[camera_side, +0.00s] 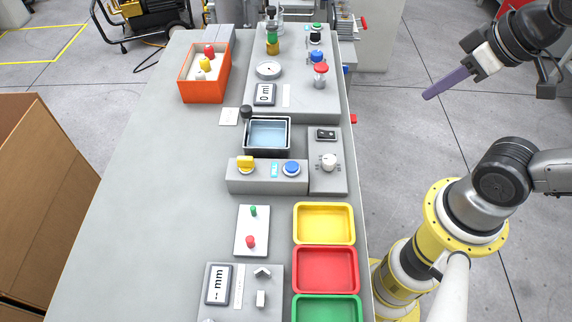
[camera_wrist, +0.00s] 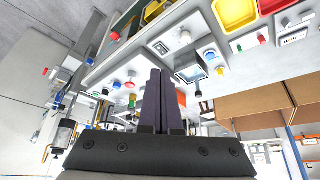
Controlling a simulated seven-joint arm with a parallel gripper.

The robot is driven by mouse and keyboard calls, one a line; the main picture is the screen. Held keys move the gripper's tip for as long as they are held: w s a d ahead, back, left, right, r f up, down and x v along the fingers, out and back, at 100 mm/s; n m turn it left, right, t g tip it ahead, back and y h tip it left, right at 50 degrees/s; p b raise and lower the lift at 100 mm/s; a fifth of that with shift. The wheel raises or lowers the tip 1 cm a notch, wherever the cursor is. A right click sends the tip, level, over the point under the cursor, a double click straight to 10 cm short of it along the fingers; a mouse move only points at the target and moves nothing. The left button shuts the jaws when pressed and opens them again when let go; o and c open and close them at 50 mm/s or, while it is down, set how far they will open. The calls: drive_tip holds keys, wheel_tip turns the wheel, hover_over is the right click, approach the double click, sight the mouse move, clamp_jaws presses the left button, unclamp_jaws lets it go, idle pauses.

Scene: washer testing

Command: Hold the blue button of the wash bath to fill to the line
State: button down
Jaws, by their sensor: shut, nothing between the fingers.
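The wash bath (camera_side: 267,134) is a black-rimmed square basin on the bench, bluish inside; I cannot make out a fill line or the water level. A grey box in front of it carries the blue button (camera_side: 292,168) at right and a yellow knob (camera_side: 246,163) at left, with a small display between. My gripper (camera_side: 432,94) is shut and empty, high off the bench's right side, well apart from the blue button. In the wrist view my shut fingers (camera_wrist: 158,75) point up the picture, with the bath (camera_wrist: 190,73) beyond them to the right.
A rotary knob panel (camera_side: 328,175) stands right of the bath. Behind is a panel with a gauge (camera_side: 268,70) and several buttons, including another blue one (camera_side: 317,56). Yellow (camera_side: 323,241), red and green trays lie in front. An orange bin (camera_side: 190,91) stands back left.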

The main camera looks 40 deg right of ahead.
drive_tip(key=w+a+r+m+t+y, duration=0.1)
drive_tip(key=w+a+m+t, duration=0.25)
drive_tip(key=w, duration=0.45)
drive_tip(key=w+a+r+m+t+y, duration=0.15)
drive_tip(key=w+a, duration=0.25)
drive_tip(key=w, duration=0.4)
drive_tip(key=a+f+g, duration=0.2)
drive_tip(key=a+f, duration=0.7)
drive_tip(key=f, duration=0.3)
drive_tip(key=shift+s+a+y, duration=0.15)
drive_tip(key=shift+s+y, duration=0.05)
drive_tip(key=shift+y, duration=0.15)
